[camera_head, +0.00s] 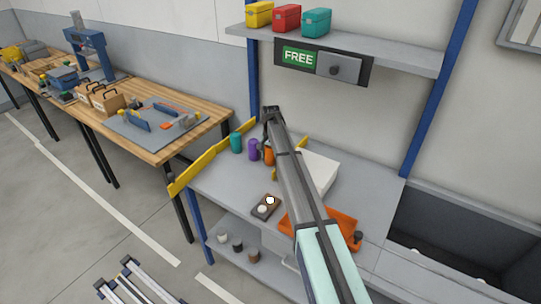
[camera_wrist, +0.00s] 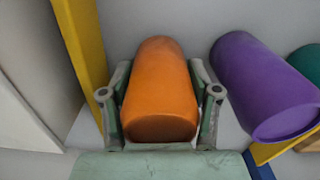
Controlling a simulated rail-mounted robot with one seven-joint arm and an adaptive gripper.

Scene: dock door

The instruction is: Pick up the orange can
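The orange can (camera_wrist: 160,90) stands between the two fingers of my gripper (camera_wrist: 158,66) in the wrist view. One finger is on each side, with small gaps visible near the fingertips, so the gripper looks open around the can. In the head view the orange can (camera_head: 269,157) is on the grey bench, partly hidden behind my arm. The fingers cannot be made out clearly in the head view.
The purple can (camera_wrist: 265,85) is close to the right finger, with a teal can (camera_head: 237,142) beyond it. A yellow rail (camera_head: 208,162) edges the bench. A white box (camera_head: 318,172) and an orange tray (camera_head: 345,226) are nearby.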

